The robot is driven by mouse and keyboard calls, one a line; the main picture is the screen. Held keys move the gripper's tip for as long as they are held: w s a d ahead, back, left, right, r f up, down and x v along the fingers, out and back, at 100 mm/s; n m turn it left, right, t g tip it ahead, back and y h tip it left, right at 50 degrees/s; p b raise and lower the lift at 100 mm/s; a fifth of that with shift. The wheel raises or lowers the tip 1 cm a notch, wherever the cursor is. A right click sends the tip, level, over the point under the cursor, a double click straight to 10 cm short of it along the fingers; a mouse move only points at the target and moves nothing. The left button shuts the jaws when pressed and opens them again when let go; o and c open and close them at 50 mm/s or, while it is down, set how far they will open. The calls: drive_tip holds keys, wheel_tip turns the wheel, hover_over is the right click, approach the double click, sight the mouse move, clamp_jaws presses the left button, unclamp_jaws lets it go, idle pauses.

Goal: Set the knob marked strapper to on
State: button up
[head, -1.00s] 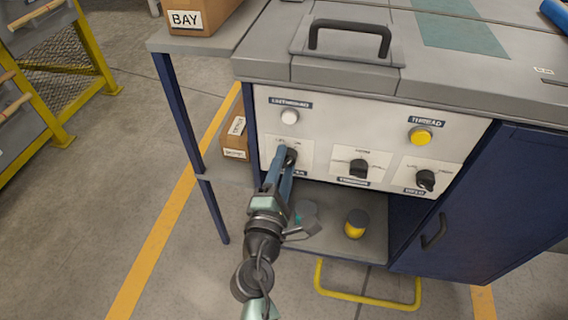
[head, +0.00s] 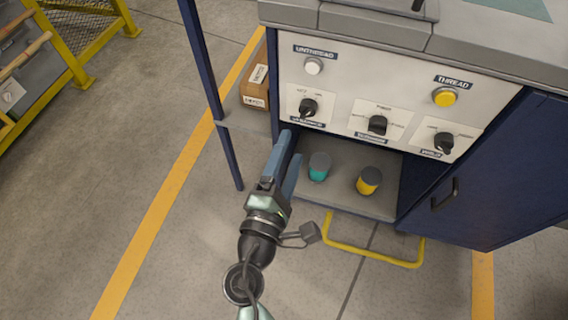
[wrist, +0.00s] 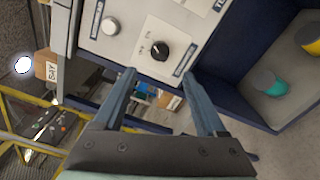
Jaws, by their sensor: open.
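The strapper knob (head: 308,107) is the black knob on the left of the white panel's lower row; its label below is partly hidden and hard to read. It also shows in the wrist view (wrist: 160,50), beyond my fingertips, with a small printed scale beside it; I cannot read which setting its pointer marks. My gripper (head: 287,150) is open and empty, below and short of the knob, apart from it. In the wrist view my two fingers (wrist: 160,85) stand wide apart with the knob ahead between and above them.
A white button (head: 313,66) marked UNTHREAD and a yellow button (head: 444,97) marked THREAD sit above. Two more black knobs, the middle one (head: 377,125) and right one (head: 443,142), are beside it. A shelf below holds a teal (head: 319,166) and a yellow-bodied (head: 369,181) piece.

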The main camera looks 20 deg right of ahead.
drive_tip(key=shift+v, duration=1.75)
